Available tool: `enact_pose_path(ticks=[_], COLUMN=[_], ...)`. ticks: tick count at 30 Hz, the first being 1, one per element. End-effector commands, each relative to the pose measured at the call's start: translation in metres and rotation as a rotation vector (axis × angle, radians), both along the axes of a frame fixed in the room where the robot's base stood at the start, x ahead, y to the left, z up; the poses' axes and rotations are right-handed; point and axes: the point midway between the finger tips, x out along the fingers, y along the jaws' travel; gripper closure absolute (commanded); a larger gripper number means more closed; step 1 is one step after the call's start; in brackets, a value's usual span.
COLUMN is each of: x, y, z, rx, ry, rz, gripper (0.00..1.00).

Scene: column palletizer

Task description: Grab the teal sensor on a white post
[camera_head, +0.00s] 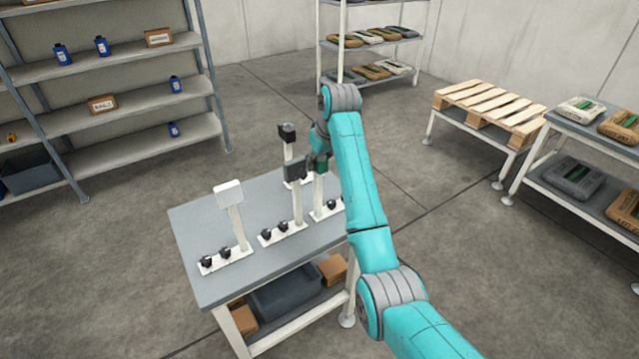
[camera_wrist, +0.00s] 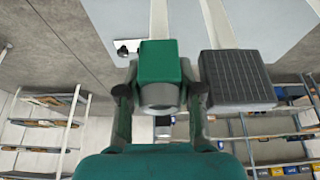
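The teal sensor (camera_wrist: 160,62) is a green box with a round grey lens part, on a white post (camera_wrist: 159,18). In the head view the sensor (camera_head: 321,166) is mostly hidden by my arm, above the right part of the grey table. My gripper (camera_wrist: 161,92) has one finger on each side of the sensor. The fingers are very close to its sides, but I cannot tell whether they press on it. In the head view my gripper (camera_head: 319,158) is at the sensor's height.
A dark grey box sensor (camera_head: 295,170) on a post stands close to the left of the teal one. A black sensor (camera_head: 288,133) stands behind, a white one (camera_head: 228,193) at the left. The grey table (camera_head: 205,285) has shelves and a pallet (camera_head: 490,105) beyond it.

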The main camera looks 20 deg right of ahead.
Motion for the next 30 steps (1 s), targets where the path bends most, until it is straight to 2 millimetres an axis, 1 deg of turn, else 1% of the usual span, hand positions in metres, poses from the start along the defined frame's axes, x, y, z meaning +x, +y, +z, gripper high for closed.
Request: enact_pose_path(ticks=[1, 2, 3, 14, 17, 20, 27, 30], x=[0.0, 0.0, 0.0, 0.0, 0.001, 0.001, 0.001, 0.001], y=[0.0, 0.0, 0.0, 0.0, 0.0, 0.0, 0.0, 0.0], z=[0.0, 0.0, 0.0, 0.002, 0.007, 0.02, 0.065, 0.081], rx=[0.0, 0.0, 0.0, 0.0, 0.0, 0.001, 0.0, 0.0], ry=[0.0, 0.0, 0.0, -0.002, -0.003, -0.005, -0.005, -0.005], rz=[0.0, 0.0, 0.0, 0.0, 0.0, 0.0, 0.001, 0.001], gripper=[0.83, 0.9, 1.0, 1.0, 1.0, 1.0, 1.0, 1.0])
